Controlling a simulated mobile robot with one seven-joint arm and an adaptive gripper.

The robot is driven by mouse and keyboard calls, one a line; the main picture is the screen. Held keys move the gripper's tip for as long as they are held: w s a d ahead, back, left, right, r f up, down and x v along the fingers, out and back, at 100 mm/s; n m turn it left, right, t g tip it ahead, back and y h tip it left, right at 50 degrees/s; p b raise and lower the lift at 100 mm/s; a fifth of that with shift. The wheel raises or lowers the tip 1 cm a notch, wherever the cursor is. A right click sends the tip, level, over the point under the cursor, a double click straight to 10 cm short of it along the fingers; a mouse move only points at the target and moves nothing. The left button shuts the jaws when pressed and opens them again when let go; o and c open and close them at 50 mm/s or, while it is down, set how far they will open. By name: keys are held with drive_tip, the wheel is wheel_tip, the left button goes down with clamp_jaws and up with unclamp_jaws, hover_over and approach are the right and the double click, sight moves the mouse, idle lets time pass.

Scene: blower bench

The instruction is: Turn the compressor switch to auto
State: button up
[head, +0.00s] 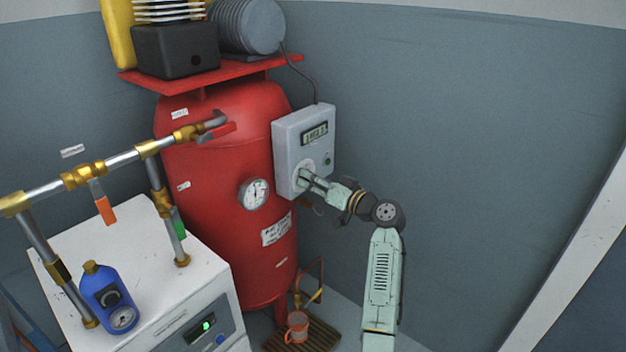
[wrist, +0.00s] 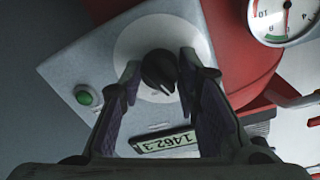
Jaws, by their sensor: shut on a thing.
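The compressor switch is a black rotary knob (wrist: 158,70) on a pale round plate (wrist: 128,45), on the front of a light grey control box (head: 290,140). The wrist view shows the box upside down. My gripper (head: 307,178) reaches the lower part of the box from the right. In the wrist view my gripper (wrist: 160,66) has one finger on each side of the knob and is shut on it. In the head view my gripper hides the knob. The knob's narrow end points to the lower right in the wrist view. I cannot read any position labels.
The box has a digit display (head: 315,133) and a green button (wrist: 84,96). A red tank (head: 215,150) with a pressure gauge (head: 254,194) stands left of it. Pipes with valves (head: 105,172) run at the left. The wall at right is clear.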

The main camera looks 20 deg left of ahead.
drive_tip(key=shift+r+m+g+p, duration=0.15)
drive_tip(key=shift+m+g+p, duration=0.25)
drive_tip(key=shift+m+p, duration=3)
drive_tip(key=m+b, duration=0.2)
drive_tip(key=shift+m, duration=0.3)
drive_tip(key=o, duration=1.2)
drive_tip(key=shift+c, duration=0.2)
drive_tip(key=v, duration=1.2)
